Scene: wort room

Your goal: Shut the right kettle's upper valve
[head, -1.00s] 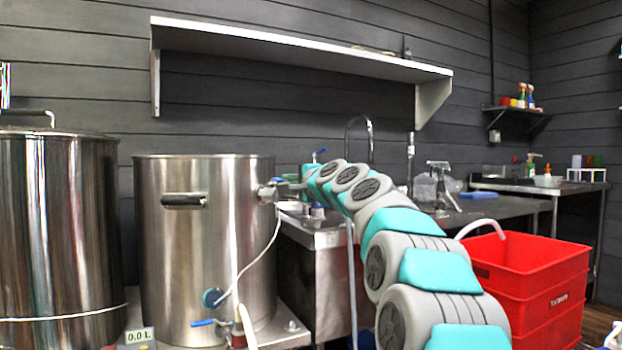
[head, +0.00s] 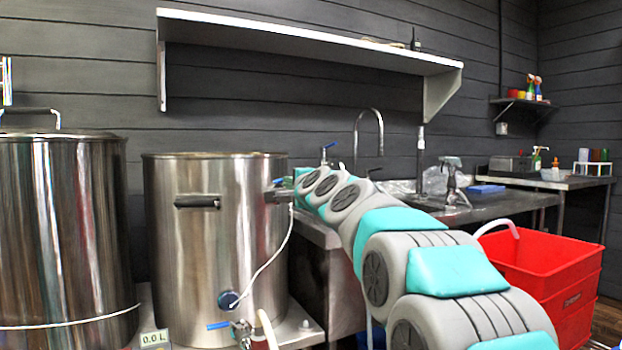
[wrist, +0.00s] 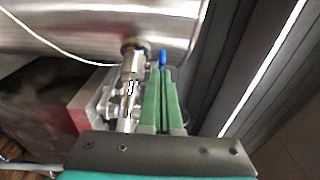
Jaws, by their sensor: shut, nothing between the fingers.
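The right kettle (head: 215,250) is a tall steel pot. Its upper valve (wrist: 130,68) sticks out of the kettle wall in the wrist view. The valve's blue handle (wrist: 162,58) shows just beyond my fingertips; I cannot tell whether they touch. In the head view, the blue handle (head: 279,181) shows small at the kettle's upper right side. My gripper (wrist: 159,74) has green fingers, shut together with nothing between them, beside the valve body. In the head view, my arm hides most of the area around the valve.
A lower valve with a blue handle (head: 219,326) sits at the kettle's base, and a white cable hangs down the kettle's side. Another kettle (head: 60,230) stands at left. A sink counter (head: 470,212) and red crates (head: 545,265) are at right. A shelf (head: 300,38) hangs above.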

